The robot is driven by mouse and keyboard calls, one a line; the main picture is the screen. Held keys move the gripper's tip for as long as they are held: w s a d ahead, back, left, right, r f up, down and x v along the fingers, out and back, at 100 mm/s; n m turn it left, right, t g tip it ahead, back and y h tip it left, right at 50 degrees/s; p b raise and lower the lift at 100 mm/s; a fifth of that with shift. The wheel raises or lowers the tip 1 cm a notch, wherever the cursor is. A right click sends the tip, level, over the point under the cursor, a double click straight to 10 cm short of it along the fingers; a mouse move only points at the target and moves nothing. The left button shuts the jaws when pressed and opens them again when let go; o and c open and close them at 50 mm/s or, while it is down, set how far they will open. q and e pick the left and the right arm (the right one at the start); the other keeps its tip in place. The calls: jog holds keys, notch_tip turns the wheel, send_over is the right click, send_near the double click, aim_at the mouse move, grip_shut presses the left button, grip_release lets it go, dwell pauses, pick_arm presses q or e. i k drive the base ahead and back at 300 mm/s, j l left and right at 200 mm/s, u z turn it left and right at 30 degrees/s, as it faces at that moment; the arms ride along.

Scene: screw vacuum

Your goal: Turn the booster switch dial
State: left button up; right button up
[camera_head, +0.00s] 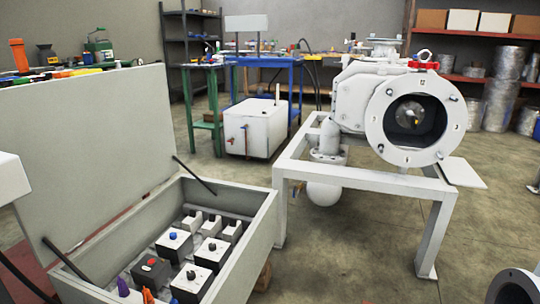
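An open grey control box (262,222) stands at the lower left, its large lid (95,150) raised. Inside are several small white switch boxes. One carries a blue knob (173,236). Others carry black dials, such as one to the right (212,246) and one near the front (191,274). A dark switch box with a red button (151,263) sits among them. The labels are too small to read, so I cannot tell which dial is the booster switch. Neither of my grippers can be made out in the view.
A white vacuum chamber (360,95) with a round flange stands on a grey frame (365,180) to the right. Purple (123,287) and orange (148,296) items show at the box's front edge. Thin struts brace the lid.

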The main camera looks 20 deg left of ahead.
aim_at(191, 274)
jog(key=i+l+u, duration=0.15)
jog(key=u, duration=0.35)
jog(key=i+l+u, duration=0.15)
jog(key=u, duration=0.35)
jog(key=i+l+u, duration=0.1)
jog(key=l+u, duration=0.5)
jog(key=u, duration=0.35)
jog(key=i+l+u, duration=0.1)
jog(key=l+u, duration=0.9)
jog(key=l, duration=0.15)
jog(key=l+z, duration=0.4)
jog(key=i+l+z, duration=0.15)
jog(key=l+z, duration=0.2)
jog(key=i+l+z, duration=0.15)
jog(key=l+z, duration=0.25)
